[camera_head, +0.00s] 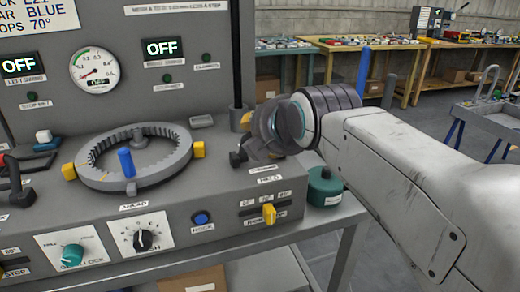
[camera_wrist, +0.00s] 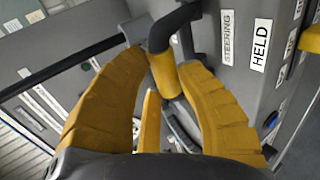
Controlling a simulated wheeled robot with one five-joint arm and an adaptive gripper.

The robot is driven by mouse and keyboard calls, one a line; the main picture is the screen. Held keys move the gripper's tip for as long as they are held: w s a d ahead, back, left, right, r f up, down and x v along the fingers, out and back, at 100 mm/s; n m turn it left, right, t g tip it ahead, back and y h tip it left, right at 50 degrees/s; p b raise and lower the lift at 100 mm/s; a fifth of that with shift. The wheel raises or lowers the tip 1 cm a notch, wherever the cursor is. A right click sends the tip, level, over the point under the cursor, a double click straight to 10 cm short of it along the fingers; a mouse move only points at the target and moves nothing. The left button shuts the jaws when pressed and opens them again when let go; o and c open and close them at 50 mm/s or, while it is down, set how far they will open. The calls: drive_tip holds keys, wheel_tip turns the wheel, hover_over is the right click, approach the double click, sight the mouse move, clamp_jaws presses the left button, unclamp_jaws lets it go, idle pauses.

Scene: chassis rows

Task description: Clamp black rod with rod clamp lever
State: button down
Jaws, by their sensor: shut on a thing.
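The black rod (camera_head: 235,55) stands upright at the right end of the grey panel in the head view. In the wrist view it appears to be the dark bar (camera_wrist: 70,62) slanting in from the left. The rod clamp lever (camera_wrist: 175,30) is a bent black bar with a yellow sleeve. My gripper (camera_wrist: 163,62) has its yellow fingers shut around that sleeve. A label reading HELD (camera_wrist: 261,45) is beside the lever, next to one reading STEERING. In the head view my wrist mostly hides the lever, and a black knob (camera_head: 238,158) shows near the rod's foot.
A grey ring (camera_head: 165,175) with a blue peg and yellow tabs sits left of my gripper. A yellow slider (camera_head: 269,213) and a green canister (camera_head: 324,187) are below. Tables (camera_head: 345,45) stand behind, with open floor between.

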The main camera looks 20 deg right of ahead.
drive_tip(key=shift+s+f+t+b, duration=0.55)
drive_tip(key=shift+t+b, duration=0.25)
drive_tip(key=shift+b, duration=1.6)
drive_tip(key=c, duration=0.8)
unclamp_jaws()
drive_tip(key=shift+c, duration=0.2)
drive_tip(key=shift+r, duration=0.1)
wheel_tip(320, 180, up, 10)
drive_tip(key=shift+c, duration=0.3)
